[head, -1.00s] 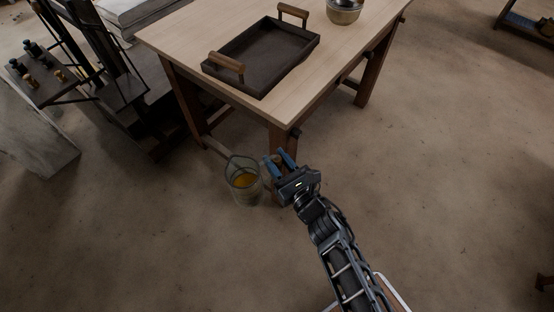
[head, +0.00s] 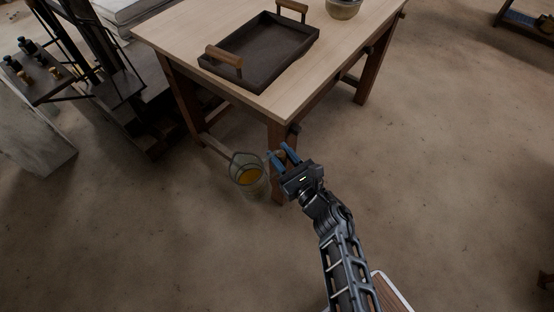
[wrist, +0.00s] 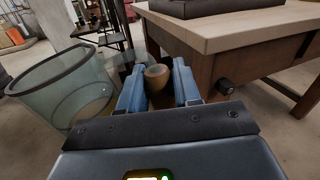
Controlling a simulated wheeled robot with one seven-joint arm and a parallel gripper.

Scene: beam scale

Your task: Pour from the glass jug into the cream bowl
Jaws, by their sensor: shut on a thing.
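The glass jug (head: 249,187) is clear with a dark rim and holds amber liquid. My gripper (head: 283,154) is shut on the jug's round wooden handle knob. In the wrist view the jug (wrist: 60,92) stands left of the blue fingers, and the knob (wrist: 157,77) sits between them. The bowl (head: 343,9) is on the table near its far right edge, cut off by the top of the head view. Its inside is mostly out of view.
The wooden table (head: 262,105) carries a dark tray (head: 262,78) with wooden handles, left of the bowl. A dark rack with bottles (head: 35,75) stands at the left.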

